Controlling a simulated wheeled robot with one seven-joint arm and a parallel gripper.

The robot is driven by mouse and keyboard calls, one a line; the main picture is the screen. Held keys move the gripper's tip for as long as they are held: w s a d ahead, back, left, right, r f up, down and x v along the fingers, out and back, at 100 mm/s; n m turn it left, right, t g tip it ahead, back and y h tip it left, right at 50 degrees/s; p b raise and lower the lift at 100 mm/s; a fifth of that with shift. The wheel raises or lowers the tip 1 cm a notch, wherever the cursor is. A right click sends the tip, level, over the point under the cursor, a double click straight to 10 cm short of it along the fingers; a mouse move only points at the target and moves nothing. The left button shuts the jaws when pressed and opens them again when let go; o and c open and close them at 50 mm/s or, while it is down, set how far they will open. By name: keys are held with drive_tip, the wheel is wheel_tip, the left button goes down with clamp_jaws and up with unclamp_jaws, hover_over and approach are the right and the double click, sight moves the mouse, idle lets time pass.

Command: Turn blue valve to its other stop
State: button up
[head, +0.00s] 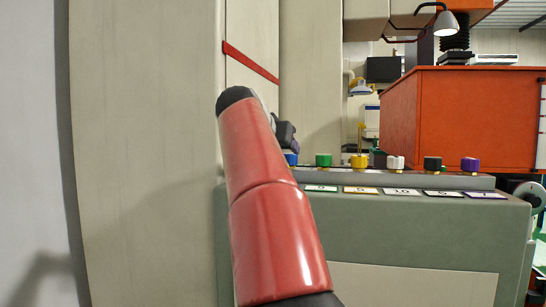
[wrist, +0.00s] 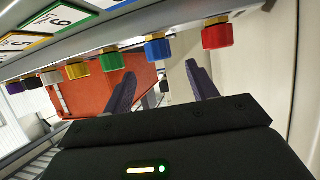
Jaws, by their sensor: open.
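The blue valve (head: 291,159) is a small knob at the left end of the visible row on the green-grey console; my red arm hides part of it in the head view. In the wrist view the blue valve (wrist: 157,48) shows clearly, between the green and red knobs. My gripper (wrist: 160,70) is open and empty. Its two dark fingers point toward the knob row, with the blue valve lying between their directions, and no finger visibly touches it. In the head view my gripper (head: 285,132) shows just above the blue valve, mostly behind my arm.
Neighbouring knobs are close: green (wrist: 111,60) on one side, red (wrist: 217,36) on the other. Yellow (head: 359,161), white (head: 395,162), black (head: 432,163) and purple (head: 470,164) knobs continue rightward. A beige cabinet (head: 140,160) stands left, an orange tank (head: 455,115) behind.

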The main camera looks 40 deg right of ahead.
sight(290, 155)
drive_tip(key=shift+w+d, duration=0.15)
drive_tip(key=shift+d, duration=0.2)
drive_tip(key=p+x, duration=0.1)
drive_tip(key=x, duration=0.6)
drive_tip(key=c, duration=1)
